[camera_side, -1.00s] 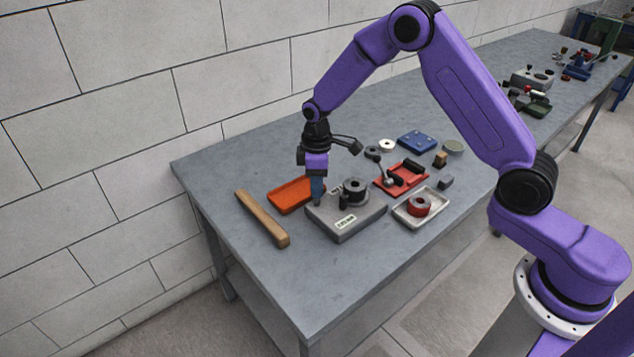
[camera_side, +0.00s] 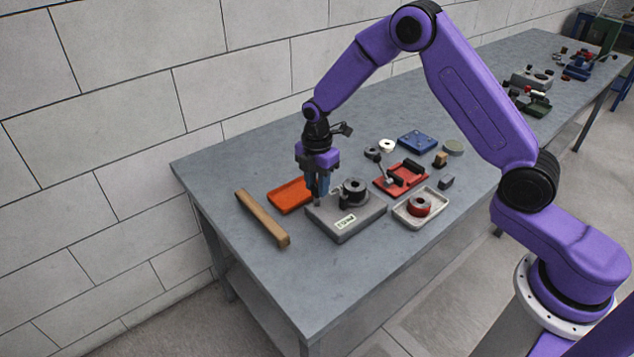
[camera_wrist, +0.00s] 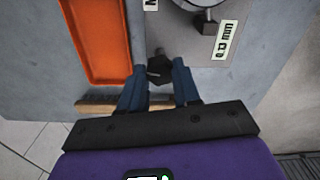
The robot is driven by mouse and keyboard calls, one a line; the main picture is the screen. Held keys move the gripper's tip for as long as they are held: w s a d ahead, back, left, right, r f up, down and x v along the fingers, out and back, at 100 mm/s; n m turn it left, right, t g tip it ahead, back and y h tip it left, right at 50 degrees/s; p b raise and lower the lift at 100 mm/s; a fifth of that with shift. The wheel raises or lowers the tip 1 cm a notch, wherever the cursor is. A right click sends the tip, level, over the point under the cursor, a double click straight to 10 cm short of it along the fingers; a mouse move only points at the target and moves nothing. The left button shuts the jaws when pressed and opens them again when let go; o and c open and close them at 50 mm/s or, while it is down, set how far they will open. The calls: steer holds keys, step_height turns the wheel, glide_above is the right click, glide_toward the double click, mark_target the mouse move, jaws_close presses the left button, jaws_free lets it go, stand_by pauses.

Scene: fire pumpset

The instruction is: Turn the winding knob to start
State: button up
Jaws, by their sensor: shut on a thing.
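The grey pump box (camera_side: 345,219) stands on the table, with a round dark part on top and white labels on it. My gripper (camera_side: 318,200) points down at the left end of the box's top. In the wrist view, its two blue fingers (camera_wrist: 160,78) are shut on a small dark faceted knob (camera_wrist: 159,67) at the box's edge. I take this for the winding knob. In the side view the fingers mostly hide the knob. A second small black knob (camera_wrist: 207,23) shows beside a label in the wrist view.
A pale tray (camera_side: 436,209) with a red spool (camera_side: 419,204) and a red fixture (camera_side: 391,181) are to the right. The table's front left is clear.

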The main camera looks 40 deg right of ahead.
steer(key=shift+r+n, duration=0.1)
steer(key=shift+n, duration=0.7)
steer(key=o, duration=1.1)
steer(key=shift+c, duration=0.2)
step_height(320, 180, up, 17)
steer(key=shift+r, duration=0.2)
